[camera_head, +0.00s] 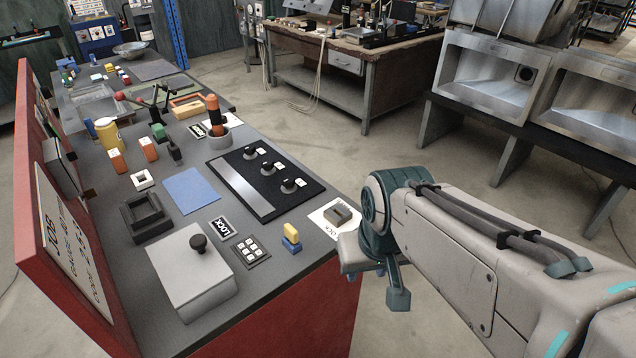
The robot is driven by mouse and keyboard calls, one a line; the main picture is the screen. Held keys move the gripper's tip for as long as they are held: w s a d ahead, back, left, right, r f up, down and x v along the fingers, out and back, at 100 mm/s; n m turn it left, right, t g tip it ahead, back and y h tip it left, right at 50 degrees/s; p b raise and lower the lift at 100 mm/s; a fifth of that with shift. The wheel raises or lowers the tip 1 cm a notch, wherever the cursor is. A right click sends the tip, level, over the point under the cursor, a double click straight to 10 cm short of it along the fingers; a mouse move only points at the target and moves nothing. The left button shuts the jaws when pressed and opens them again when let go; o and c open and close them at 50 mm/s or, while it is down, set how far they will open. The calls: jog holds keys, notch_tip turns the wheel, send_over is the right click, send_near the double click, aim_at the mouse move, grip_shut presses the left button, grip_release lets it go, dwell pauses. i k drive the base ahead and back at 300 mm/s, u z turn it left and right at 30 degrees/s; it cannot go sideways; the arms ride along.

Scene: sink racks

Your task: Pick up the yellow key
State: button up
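A small upright yellow piece (291,232), which looks like the yellow key, stands on a blue block (291,246) near the front right edge of the grey bench top. It is too small to make out its exact shape. My gripper (376,280) hangs to the right of it, just beyond the bench edge. They are apart. My own wrist and arm partly hide the gripper, and its finger opening cannot be made out. I see nothing held in it.
A red panel (52,180) borders the grey bench (185,232).

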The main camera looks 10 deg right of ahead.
aim_at(290, 232)
jog(key=z, duration=1.85)
jog(key=i, duration=0.85)
jog(key=u, duration=4)
